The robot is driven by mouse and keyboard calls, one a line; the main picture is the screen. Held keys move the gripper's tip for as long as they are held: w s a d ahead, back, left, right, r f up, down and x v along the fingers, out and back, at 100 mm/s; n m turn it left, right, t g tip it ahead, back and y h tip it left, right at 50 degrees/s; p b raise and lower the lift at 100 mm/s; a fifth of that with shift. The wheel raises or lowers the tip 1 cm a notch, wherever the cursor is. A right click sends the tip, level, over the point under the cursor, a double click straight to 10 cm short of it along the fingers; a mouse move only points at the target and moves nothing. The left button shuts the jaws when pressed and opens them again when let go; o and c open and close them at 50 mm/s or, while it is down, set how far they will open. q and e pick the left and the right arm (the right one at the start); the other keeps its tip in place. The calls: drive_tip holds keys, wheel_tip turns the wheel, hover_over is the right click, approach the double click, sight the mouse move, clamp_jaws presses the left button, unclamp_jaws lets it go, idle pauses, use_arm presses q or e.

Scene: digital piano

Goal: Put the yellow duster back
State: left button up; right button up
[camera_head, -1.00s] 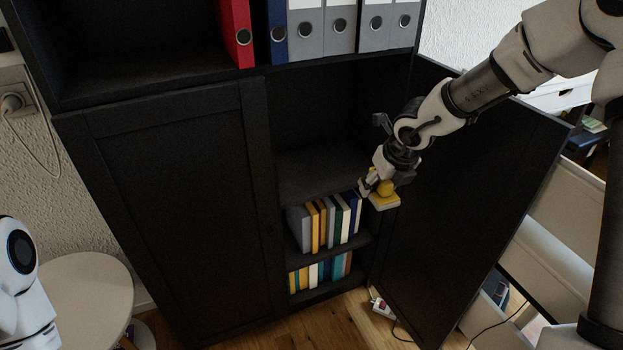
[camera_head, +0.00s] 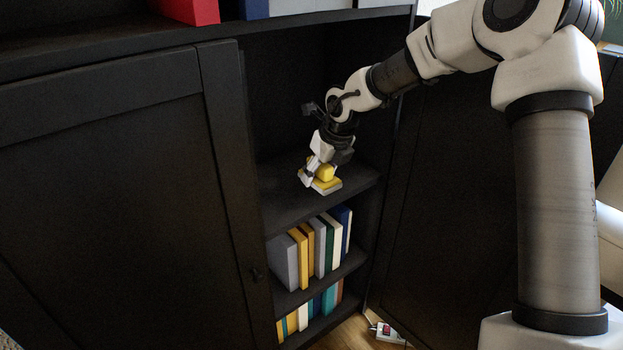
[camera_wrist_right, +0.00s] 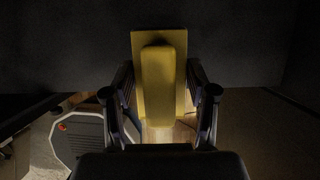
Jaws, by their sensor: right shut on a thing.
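The yellow duster (camera_head: 326,174) has a yellow grip on a flat pad with a pale underside. My right gripper (camera_head: 317,172) is shut on it and holds it inside the open right half of the black cabinet, just over the empty shelf (camera_head: 285,207) above the books. I cannot tell whether the pad touches the shelf. In the right wrist view the duster (camera_wrist_right: 158,85) sits between the two fingers (camera_wrist_right: 159,95), with dark surfaces around it. My left gripper is not in view.
Several books (camera_head: 312,248) stand on the shelf below, with more on the bottom shelf. The left cabinet door (camera_head: 120,190) is closed. The right door (camera_head: 450,200) stands open beside my right arm. Binders (camera_head: 275,8) stand on top. A power strip (camera_head: 387,332) lies on the floor.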

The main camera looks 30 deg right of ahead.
drive_tip(key=w, duration=0.3)
drive_tip(key=shift+w+d+f, duration=0.2)
drive_tip(key=shift+d+f, duration=0.1)
wheel_tip(320, 180, down, 3)
drive_tip(key=shift+f+b, duration=0.2)
drive_tip(key=shift+b, duration=0.85)
drive_tip(key=shift+w, duration=0.1)
drive_tip(key=o, duration=1.3)
drive_tip(key=shift+f, duration=0.1)
drive_tip(key=shift+o, duration=0.2)
